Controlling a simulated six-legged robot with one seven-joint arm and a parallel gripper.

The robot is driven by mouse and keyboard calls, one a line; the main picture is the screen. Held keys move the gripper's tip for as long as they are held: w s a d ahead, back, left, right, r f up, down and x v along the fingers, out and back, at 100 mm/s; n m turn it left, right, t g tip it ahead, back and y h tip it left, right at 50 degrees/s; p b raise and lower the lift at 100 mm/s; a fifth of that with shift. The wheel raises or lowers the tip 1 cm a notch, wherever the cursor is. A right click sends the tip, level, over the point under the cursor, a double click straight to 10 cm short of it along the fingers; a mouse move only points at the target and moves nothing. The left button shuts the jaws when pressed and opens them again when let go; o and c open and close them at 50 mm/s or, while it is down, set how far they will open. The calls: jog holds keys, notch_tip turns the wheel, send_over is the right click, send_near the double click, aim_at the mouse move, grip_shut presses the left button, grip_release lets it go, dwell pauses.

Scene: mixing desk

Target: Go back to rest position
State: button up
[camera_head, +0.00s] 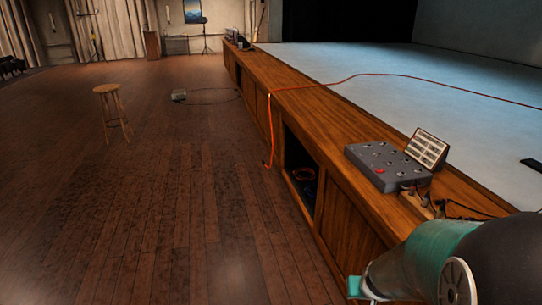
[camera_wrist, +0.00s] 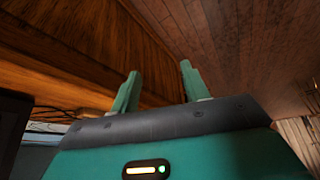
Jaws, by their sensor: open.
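My gripper (camera_wrist: 158,85) shows in the wrist view with its two green fingers spread apart and nothing between them. Behind the fingers are the wooden cabinet front (camera_wrist: 60,40) and the dark plank floor (camera_wrist: 240,45). In the head view my green and dark arm fills the lower right corner, in front of the wooden counter.
The long wooden counter (camera_head: 330,125) runs along the blue-grey stage (camera_head: 400,75). A tilted panel (camera_head: 427,148) stands beside the desk. An orange cable (camera_head: 350,77) crosses the counter and hangs down its front.

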jog(key=s+a+r+n+y, duration=0.1)
jog(key=s+a+r+y, duration=0.15)
jog(key=a+r, duration=0.7)
jog(key=s+a+r+n+h, duration=0.1)
jog(key=s+a+r, duration=0.2)
jog(key=s+r, duration=0.7)
jog(key=shift+r+t, duration=0.3)
jog(key=shift+r, duration=0.45)
jog(key=shift+s, duration=0.1)
jog(key=shift+c, duration=1.1)
jog(key=shift+d, duration=0.2)
